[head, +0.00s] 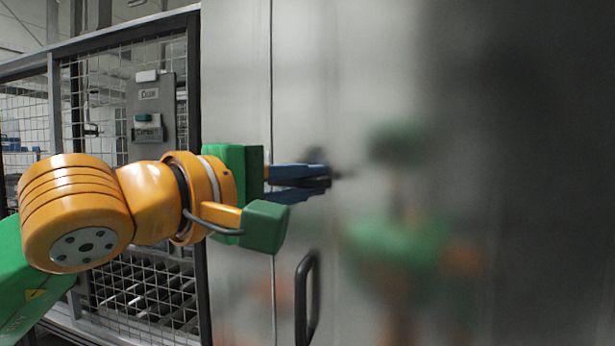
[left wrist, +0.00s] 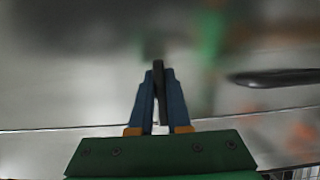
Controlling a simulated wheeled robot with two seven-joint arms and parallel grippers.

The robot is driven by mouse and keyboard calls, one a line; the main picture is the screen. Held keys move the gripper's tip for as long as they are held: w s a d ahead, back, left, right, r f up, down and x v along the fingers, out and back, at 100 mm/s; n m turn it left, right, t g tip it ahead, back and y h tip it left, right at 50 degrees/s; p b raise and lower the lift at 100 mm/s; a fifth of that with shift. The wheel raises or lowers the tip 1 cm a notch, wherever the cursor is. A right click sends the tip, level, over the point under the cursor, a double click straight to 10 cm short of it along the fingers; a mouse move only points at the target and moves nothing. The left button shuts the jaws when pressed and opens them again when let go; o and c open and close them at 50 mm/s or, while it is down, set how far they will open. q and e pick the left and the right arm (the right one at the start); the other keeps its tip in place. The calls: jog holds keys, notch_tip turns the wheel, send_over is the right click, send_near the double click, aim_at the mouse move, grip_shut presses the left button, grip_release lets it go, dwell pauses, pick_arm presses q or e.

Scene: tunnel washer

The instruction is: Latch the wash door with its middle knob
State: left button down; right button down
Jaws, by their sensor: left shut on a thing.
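The wash door (head: 305,90) is a smooth steel panel that fills the right of the head view, and it also shows in the left wrist view (left wrist: 70,85). My left gripper (head: 318,180) reaches in from the left, with its blue fingers pointing at the door. In the left wrist view, my left gripper (left wrist: 158,85) is shut on a narrow dark knob (left wrist: 158,72) that stands between its fingertips. In the head view the fingers mostly hide the knob. My right gripper is in neither view.
A black bar handle (head: 307,298) sits on the door below my gripper and shows right of it in the left wrist view (left wrist: 275,76). A mesh guard fence (head: 105,75) with a grey control box (head: 150,110) stands at the left. Blurred reflections cover the door.

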aim_at(295, 183)
pick_arm(q)
jog(key=c, duration=1.1)
grip_release()
jog(key=shift+o, duration=1.1)
jog(key=shift+w, duration=0.1)
jog(key=shift+w+a, duration=0.1)
jog(key=shift+a, duration=0.05)
jog(key=b+v, duration=0.3)
jog(key=v, duration=0.4)
jog(key=shift+f+b, duration=0.15)
jog(key=shift+b, duration=0.25)
jog(key=shift+a, duration=0.1)
